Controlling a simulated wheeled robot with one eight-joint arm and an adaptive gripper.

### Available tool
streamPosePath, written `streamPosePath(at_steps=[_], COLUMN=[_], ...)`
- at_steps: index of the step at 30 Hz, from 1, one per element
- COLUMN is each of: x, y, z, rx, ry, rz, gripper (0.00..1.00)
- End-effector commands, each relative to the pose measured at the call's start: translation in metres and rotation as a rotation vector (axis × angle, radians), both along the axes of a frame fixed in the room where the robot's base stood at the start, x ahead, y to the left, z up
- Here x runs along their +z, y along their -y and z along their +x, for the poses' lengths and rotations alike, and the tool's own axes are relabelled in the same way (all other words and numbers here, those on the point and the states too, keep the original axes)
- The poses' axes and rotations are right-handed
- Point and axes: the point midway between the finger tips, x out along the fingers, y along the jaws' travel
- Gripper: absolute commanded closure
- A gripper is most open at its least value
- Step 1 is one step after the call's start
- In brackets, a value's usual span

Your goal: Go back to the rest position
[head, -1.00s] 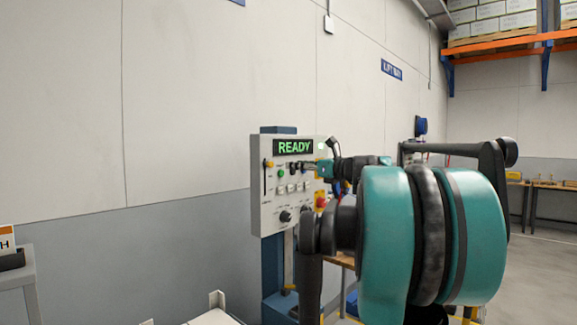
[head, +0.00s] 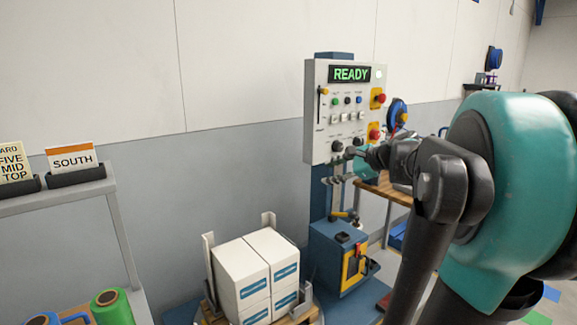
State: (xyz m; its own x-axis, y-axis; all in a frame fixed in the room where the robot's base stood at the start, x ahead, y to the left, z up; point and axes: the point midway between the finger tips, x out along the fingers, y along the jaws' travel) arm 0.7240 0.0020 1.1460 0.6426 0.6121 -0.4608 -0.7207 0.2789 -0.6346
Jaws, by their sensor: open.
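The control panel (head: 322,105) is a pale box on a blue post, with a lit green READY display (head: 349,74). It carries a yellow-tipped lever, small coloured buttons, white switches, dark knobs and red buttons on yellow plates (head: 377,98). My gripper (head: 347,166) is small and dark at the end of my teal and black arm. It appears in front of the panel's lower edge, open, with nothing seen in it. I cannot tell whether it touches the panel. My arm hides part of the area to the right.
White cartons (head: 255,277) stand on a pallet below, left of a blue floor unit (head: 340,255). A grey rack (head: 85,190) at left bears a SOUTH card (head: 72,158). A green spool (head: 113,306) sits beneath. A wooden bench (head: 388,188) stands behind my arm.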

Motion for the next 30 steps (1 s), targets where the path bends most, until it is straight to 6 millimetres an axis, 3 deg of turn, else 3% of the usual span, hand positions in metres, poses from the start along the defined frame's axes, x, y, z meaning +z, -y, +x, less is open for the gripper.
streamPosePath(at_steps=[1,3,9,12,15,21,30], x=[-0.032,-0.075,-0.192,-0.241,-0.278,-0.313,-0.317], y=[-0.008,-0.014,-0.013,-0.001,0.015,0.039,0.043], z=[-0.016,-0.039,-0.114,-0.155,-0.19,-0.23,-0.234], rx=[0.064,0.164,0.512,0.713,0.9,1.135,1.169], ry=[0.02,0.051,0.141,0.181,0.211,0.235,0.237], rz=[-0.114,-0.285,-0.773,-1.006,-1.2,-1.416,-1.447], gripper=[0.58,0.58,0.58,0.58,0.58,0.58,0.58])
